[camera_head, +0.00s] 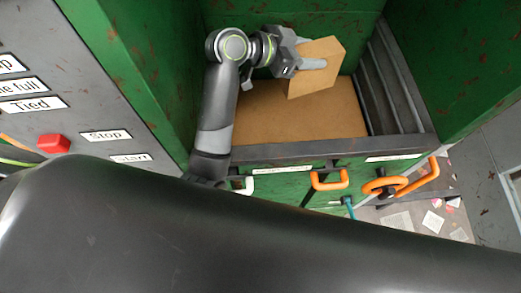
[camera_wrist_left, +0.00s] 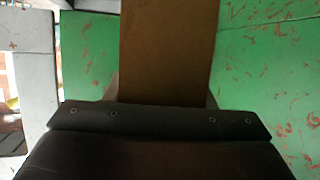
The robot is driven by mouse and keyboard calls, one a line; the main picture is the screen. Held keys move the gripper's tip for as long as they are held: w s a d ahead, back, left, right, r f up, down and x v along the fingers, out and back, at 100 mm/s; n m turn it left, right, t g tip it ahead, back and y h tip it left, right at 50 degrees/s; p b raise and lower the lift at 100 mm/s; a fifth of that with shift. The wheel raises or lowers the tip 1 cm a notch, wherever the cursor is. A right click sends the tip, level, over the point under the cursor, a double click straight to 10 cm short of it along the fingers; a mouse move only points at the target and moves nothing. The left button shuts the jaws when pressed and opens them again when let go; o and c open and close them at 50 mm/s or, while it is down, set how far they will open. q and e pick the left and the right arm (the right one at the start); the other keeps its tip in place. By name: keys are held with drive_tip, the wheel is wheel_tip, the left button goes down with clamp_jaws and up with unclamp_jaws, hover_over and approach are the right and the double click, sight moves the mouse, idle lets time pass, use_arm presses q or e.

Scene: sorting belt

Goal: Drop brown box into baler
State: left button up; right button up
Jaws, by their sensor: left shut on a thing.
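The brown box (camera_head: 327,80) is held tilted inside the open front of the green baler (camera_head: 290,15). My left gripper (camera_head: 314,64) is shut on it, with a grey finger across the near face. The box stands above a flat brown surface (camera_head: 270,112) inside the baler chamber. In the left wrist view the box (camera_wrist_left: 168,50) fills the middle above the dark gripper body, and the fingertips are mostly hidden. My right gripper is not in view.
A grey front rim (camera_head: 300,150) bounds the chamber. Below it are orange handles (camera_head: 330,180) and an orange handwheel (camera_head: 385,186). A grey panel with a red button (camera_head: 53,143) is at left. Paper scraps (camera_head: 433,222) lie on the floor at right. My dark arm link covers the lower picture.

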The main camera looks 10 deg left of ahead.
use_arm(q)
drive_tip(key=shift+f, duration=0.25)
drive_tip(key=o, duration=1.2)
drive_tip(key=shift+c, duration=0.2)
drive_tip(key=shift+o, duration=0.5)
drive_tip(key=shift+r, duration=0.1)
wheel_tip(320, 180, up, 10)
drive_tip(key=p, duration=0.8)
drive_tip(key=shift+p, duration=0.3)
